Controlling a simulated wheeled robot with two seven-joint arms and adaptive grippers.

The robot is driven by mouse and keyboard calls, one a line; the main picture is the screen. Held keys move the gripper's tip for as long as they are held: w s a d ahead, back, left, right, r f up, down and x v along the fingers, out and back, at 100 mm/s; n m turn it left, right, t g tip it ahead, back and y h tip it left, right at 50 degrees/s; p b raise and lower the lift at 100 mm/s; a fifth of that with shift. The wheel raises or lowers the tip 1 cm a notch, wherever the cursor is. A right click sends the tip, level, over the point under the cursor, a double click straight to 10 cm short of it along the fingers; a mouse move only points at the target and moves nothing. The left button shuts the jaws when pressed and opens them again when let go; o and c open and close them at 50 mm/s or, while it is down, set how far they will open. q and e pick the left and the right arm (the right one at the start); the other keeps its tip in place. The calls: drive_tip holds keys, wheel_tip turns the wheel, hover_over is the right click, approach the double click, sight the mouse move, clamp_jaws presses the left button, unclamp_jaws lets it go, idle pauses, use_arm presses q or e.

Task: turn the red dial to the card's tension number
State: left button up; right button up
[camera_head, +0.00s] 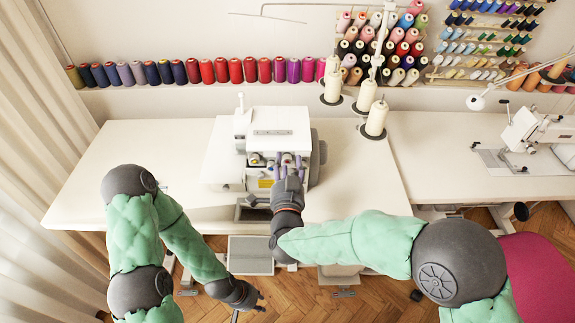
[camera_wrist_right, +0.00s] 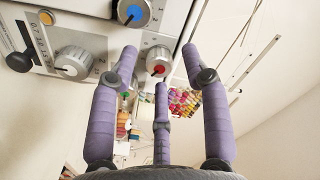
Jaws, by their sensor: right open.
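The red dial (camera_wrist_right: 158,57) is on the machine's light front panel, in the upper middle of the right wrist view. Its pointer setting is too small to read. My right gripper (camera_wrist_right: 160,72) has three purple fingers spread apart; the dial lies between and beyond their tips, and I cannot tell whether any touches it. In the head view my right gripper (camera_head: 288,166) is at the front of the white sewing machine (camera_head: 280,122) and covers part of its dials. My left gripper (camera_head: 252,302) is low, in front of the table; its fingers are too small to judge. I cannot identify the card.
A blue dial (camera_wrist_right: 134,13) sits beside the red one, and a grey dial (camera_wrist_right: 73,62) is further left. Thread cones (camera_head: 366,95) stand behind the machine. The white table (camera_head: 140,150) is clear at left. A second sewing machine (camera_head: 530,128) stands at right.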

drive_tip(key=s, duration=1.2)
use_arm(q)
drive_tip(key=shift+s, duration=0.1)
